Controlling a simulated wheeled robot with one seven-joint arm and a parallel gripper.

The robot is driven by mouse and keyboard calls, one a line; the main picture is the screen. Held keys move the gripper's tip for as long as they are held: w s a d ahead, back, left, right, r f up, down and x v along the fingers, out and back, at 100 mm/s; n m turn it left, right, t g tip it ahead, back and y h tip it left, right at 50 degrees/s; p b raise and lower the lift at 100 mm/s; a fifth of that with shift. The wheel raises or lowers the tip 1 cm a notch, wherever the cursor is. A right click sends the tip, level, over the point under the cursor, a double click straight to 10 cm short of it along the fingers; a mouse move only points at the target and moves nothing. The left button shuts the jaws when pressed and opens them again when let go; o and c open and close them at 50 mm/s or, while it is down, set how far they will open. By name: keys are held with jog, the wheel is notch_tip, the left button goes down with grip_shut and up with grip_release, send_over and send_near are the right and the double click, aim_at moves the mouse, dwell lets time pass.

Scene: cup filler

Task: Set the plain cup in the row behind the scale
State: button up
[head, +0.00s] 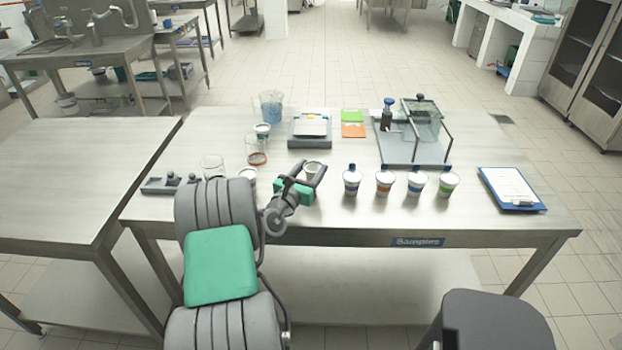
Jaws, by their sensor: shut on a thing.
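My gripper (313,172) is shut on a small white cup (312,169) with no coloured band in sight, near the middle front of the table. The fingers and green wrist hide part of the cup, and I cannot tell whether its base touches the table. A row of several banded cups, from a blue-banded cup (352,182) to a green-banded cup (447,184), stands to the right of my gripper.
Green and orange cards (353,130) lie right of the scale. A glass-panelled stand (425,135) and a clipboard (511,188) are farther right.

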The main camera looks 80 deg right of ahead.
aim_at(310, 179)
jog(key=shift+f, duration=1.4)
jog(key=shift+f, duration=0.25)
jog(key=o, duration=1.3)
jog(key=shift+r, duration=0.1)
jog(key=shift+c, duration=0.2)
jog(key=shift+r, duration=0.3)
jog(key=a, duration=0.4)
jog(key=w+a, duration=0.1)
jog(key=a, duration=0.3)
jog(key=w+a+b, duration=0.1)
jog(key=a, duration=0.3)
jog(key=shift+w+f, duration=0.15)
